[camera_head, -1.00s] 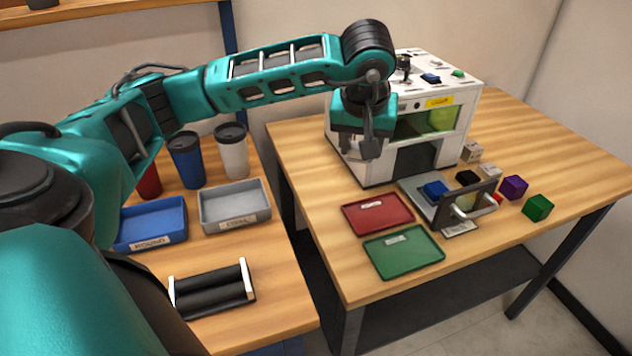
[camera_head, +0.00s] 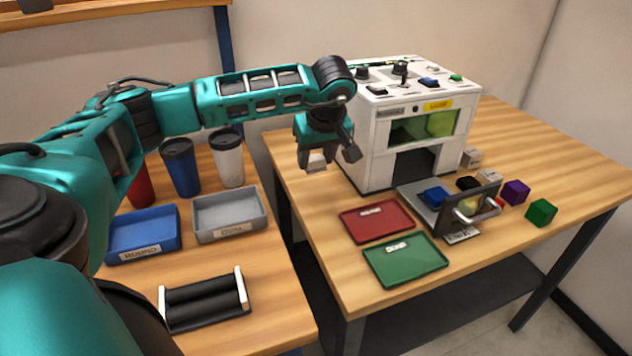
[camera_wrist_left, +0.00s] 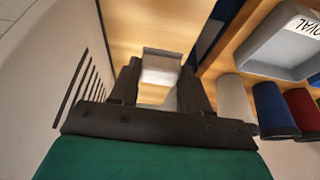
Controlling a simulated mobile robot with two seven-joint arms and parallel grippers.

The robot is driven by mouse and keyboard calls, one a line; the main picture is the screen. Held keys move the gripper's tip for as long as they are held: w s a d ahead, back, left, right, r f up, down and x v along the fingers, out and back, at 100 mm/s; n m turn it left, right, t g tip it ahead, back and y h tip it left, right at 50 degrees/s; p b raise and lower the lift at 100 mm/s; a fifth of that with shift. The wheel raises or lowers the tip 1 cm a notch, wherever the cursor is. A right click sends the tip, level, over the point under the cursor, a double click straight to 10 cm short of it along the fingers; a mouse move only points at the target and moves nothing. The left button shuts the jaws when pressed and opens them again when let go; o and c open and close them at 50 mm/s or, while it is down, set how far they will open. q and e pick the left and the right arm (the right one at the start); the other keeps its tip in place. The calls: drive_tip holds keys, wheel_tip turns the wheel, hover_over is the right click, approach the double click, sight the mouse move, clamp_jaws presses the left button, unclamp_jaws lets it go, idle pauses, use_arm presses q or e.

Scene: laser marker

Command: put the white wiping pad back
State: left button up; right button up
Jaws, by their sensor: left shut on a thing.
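The white wiping pad (camera_head: 316,163) is held in my left gripper (camera_head: 324,160), below the wrist and just left of the white laser machine (camera_head: 423,127). In the left wrist view the pad (camera_wrist_left: 161,68) sits between the two dark fingers of my left gripper (camera_wrist_left: 160,85), which are shut on it. The pad is in the air over the left back part of the right table (camera_head: 300,180). My right gripper is not in view.
A red tray (camera_head: 377,220) and a green tray (camera_head: 405,262) lie in front of the machine. Cups, a blue bin (camera_head: 143,234) and a grey bin (camera_head: 230,214) stand on the left table. A gap separates the tables.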

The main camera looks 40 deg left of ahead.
sight(318, 171)
use_arm(q)
wheel_tip(318, 171, down, 2)
drive_tip(key=shift+f, duration=0.15)
drive_tip(key=shift+f+b, duration=0.35)
drive_tip(key=shift+f, duration=1.4)
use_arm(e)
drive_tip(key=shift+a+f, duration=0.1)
use_arm(q)
drive_tip(key=shift+f, duration=0.1)
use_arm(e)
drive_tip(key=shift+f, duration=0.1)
use_arm(q)
drive_tip(key=o, duration=0.9)
drive_tip(key=shift+o, duration=0.2)
drive_tip(key=shift+d+r, duration=0.15)
drive_tip(key=shift+r, duration=0.4)
drive_tip(key=p+v, duration=0.1)
drive_tip(key=v, duration=1)
drive_tip(key=shift+p, duration=0.4)
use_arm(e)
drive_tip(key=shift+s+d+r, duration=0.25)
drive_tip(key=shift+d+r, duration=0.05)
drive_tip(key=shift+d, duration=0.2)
use_arm(q)
drive_tip(key=shift+s+d, duration=0.1)
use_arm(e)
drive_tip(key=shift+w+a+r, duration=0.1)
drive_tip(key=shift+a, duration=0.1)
